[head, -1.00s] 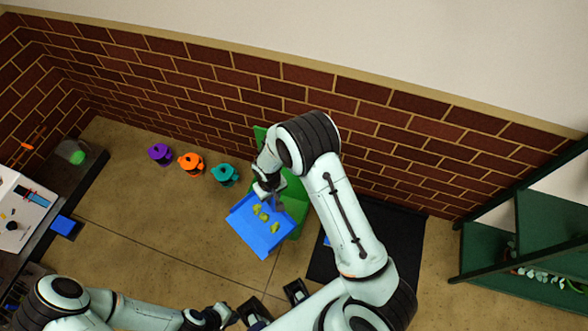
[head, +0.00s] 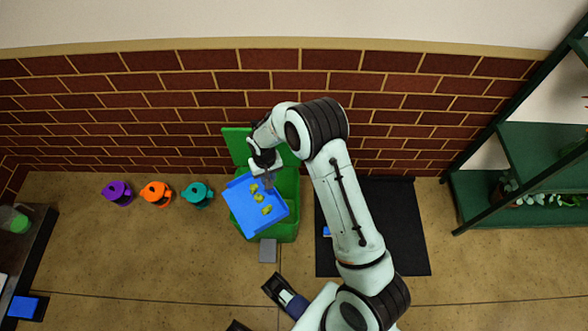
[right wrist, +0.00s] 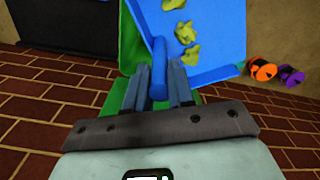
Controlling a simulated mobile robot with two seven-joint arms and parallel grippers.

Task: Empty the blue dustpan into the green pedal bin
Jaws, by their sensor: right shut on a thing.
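The blue dustpan (head: 242,206) is held over the green pedal bin (head: 286,222), with several yellow-green scraps (head: 258,197) lying on it. The bin's lid (head: 238,146) stands open against the wall side. My right gripper (head: 263,172) is shut on the dustpan's handle; in the right wrist view the blue handle (right wrist: 158,68) sits between the two fingers (right wrist: 158,85). The right wrist view also shows the scraps (right wrist: 187,42) on the pan. The dustpan hides much of the bin's opening.
Purple (head: 118,192), orange (head: 157,193) and teal (head: 197,194) lidded pots stand in a row left of the bin. A black mat (head: 405,235) lies to its right. A green shelf (head: 500,195) stands at the far right. Brick wall is behind.

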